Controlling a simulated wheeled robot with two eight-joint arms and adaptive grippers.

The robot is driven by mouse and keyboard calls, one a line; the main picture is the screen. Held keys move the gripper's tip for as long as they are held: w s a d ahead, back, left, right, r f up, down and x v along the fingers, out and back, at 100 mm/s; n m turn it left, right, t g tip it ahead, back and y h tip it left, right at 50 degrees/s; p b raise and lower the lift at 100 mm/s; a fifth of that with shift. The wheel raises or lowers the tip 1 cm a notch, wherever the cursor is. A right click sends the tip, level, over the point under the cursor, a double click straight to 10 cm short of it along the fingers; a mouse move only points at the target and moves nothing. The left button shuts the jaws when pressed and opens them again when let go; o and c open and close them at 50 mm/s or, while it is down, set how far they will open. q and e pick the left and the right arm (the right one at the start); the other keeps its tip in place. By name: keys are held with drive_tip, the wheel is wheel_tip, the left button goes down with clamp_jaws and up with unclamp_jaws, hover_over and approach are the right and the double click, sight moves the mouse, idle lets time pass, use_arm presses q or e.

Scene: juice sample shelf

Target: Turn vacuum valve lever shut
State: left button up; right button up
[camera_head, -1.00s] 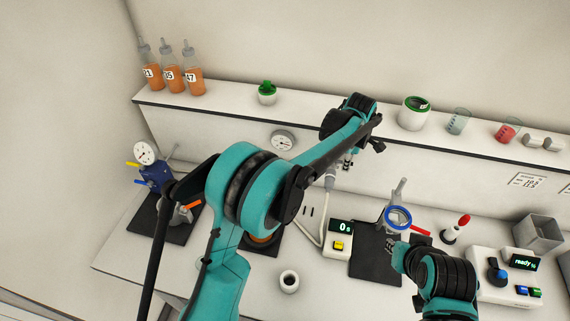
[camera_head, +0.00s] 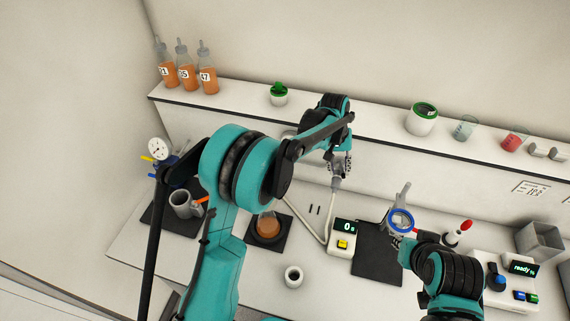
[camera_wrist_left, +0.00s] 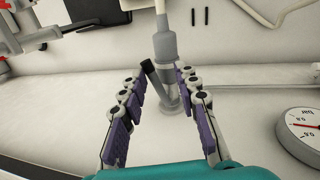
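The vacuum valve is a grey fitting (camera_wrist_left: 164,48) with a hose end. Its short black lever (camera_wrist_left: 155,80) tilts up to the left in the left wrist view. My left gripper (camera_wrist_left: 160,98) is open, with its purple-padded fingers apart on either side of the lever and fitting. I see no clear contact. In the head view my left gripper (camera_head: 342,166) is over the grey fitting (camera_head: 337,184), and the lever cannot be made out there. My right gripper (camera_head: 402,242) is beside the blue-ringed stand, its fingers too small and hidden to read.
A round gauge (camera_wrist_left: 304,130) is close to the right of the left fingers. A pale hose (camera_head: 310,225) runs down to the bench. A flask (camera_head: 268,224), a timer box (camera_head: 343,238) and the blue-ringed stand (camera_head: 401,220) are nearby. Bottles (camera_head: 186,72) stand on the shelf.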

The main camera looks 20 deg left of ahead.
use_arm(q)
wheel_tip(320, 180, up, 8)
drive_tip(key=a, duration=0.2)
drive_tip(key=s+a+r+t, duration=0.2)
drive_tip(key=s+a, duration=0.3)
drive_tip(key=s, duration=0.3)
drive_tip(key=s+a+r+t+y, duration=0.1)
drive_tip(key=s+a+r+t, duration=0.1)
drive_tip(key=s+a+r, duration=0.3)
drive_tip(key=s+a, duration=0.1)
drive_tip(key=s, duration=0.3)
drive_tip(key=shift+s+a+r+m, duration=0.15)
drive_tip(key=shift+s+a+m, duration=0.05)
drive_tip(key=shift+m, duration=0.1)
use_arm(e)
drive_tip(key=shift+r, duration=0.25)
